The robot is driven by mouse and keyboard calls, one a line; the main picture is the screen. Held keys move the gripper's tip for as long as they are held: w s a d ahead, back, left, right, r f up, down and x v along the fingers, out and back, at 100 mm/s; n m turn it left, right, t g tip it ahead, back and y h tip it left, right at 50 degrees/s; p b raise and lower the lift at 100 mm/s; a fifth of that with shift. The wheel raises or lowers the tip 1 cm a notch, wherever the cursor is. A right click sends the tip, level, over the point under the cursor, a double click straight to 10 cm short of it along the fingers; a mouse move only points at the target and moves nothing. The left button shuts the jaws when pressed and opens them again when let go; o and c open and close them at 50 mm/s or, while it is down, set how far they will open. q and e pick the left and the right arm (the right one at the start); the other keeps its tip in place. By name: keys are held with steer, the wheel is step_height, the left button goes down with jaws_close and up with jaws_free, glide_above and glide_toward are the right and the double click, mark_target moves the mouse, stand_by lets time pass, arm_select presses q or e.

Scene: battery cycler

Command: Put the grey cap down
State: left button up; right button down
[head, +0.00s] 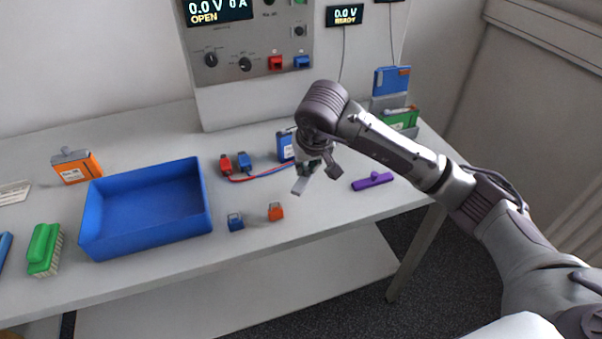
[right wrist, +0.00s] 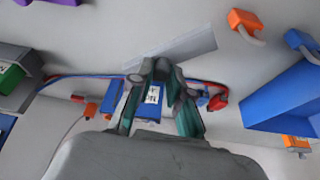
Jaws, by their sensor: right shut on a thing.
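My right gripper (head: 307,170) is above the right part of the table and shut on the grey cap (head: 299,186). My left gripper is out of view.
A blue tray (head: 94,221) stands at left, near an orange battery (head: 79,168) and a green brush (head: 43,247). Red and blue plugs (head: 235,164) with cables, small blue (head: 236,222) and orange (head: 275,212) clips, and a purple piece (head: 372,181) surround free table.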

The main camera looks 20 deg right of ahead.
mark_target(300, 177)
steer(key=shift+w+a+f, duration=0.2)
steer(key=shift+w+f, duration=0.1)
steer(key=shift+w, duration=0.2)
steer(key=shift+w+a+f, duration=0.15)
steer(key=shift+w+f, duration=0.1)
steer(key=shift+w, duration=0.2)
steer(key=shift+w+f, duration=0.1)
steer(key=shift+f, duration=0.2)
step_height(300, 177, down, 3)
steer(key=shift+f+p, duration=0.15)
steer(key=shift+p, duration=0.55)
steer(key=shift+f, duration=0.4)
steer(key=c, duration=1.1)
jaws_free()
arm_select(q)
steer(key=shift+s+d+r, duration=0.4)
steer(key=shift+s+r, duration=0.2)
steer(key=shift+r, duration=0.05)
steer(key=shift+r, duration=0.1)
arm_select(e)
steer(key=shift+r, duration=0.15)
